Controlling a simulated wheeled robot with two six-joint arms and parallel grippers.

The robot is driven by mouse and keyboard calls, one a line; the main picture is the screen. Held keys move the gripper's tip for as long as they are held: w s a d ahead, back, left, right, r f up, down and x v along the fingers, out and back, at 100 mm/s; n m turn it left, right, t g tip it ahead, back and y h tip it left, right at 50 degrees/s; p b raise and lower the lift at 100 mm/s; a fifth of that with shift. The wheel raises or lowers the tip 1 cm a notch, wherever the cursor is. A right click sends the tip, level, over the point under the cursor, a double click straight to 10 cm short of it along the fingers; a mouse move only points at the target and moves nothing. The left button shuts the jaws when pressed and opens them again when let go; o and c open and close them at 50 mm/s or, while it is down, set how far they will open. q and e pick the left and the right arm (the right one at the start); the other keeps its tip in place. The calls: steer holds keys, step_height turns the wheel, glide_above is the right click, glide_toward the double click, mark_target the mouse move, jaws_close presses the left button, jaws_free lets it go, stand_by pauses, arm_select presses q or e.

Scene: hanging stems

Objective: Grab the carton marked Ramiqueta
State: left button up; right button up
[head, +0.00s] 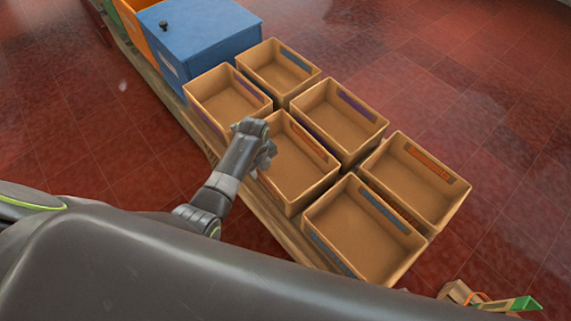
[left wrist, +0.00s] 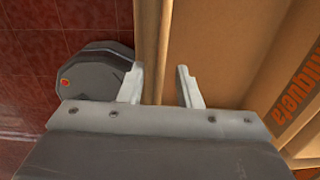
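The carton marked Ramiqueta (head: 289,176) is an open tan box in the middle of a group of similar boxes. Its orange label lies on its inner far wall; in the left wrist view the end of the word, "iqueta", is readable on the carton (left wrist: 235,60). My left gripper (head: 266,158) is at the carton's near-left wall. In the left wrist view the gripper (left wrist: 161,88) is open, with one finger on each side of the carton's rim and gaps showing beside the rim. My right gripper is out of view.
Several other open cartons stand close around it, including one at the front (head: 365,232) and one at the right (head: 418,183) with an orange-red label. A blue box (head: 205,40) stands at the back left. Red tiled floor (head: 480,70) is clear beyond.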

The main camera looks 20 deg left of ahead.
arm_select(q)
steer(key=shift+f, duration=1.3)
jaws_close()
steer(key=shift+r, duration=0.1)
stand_by(0.4)
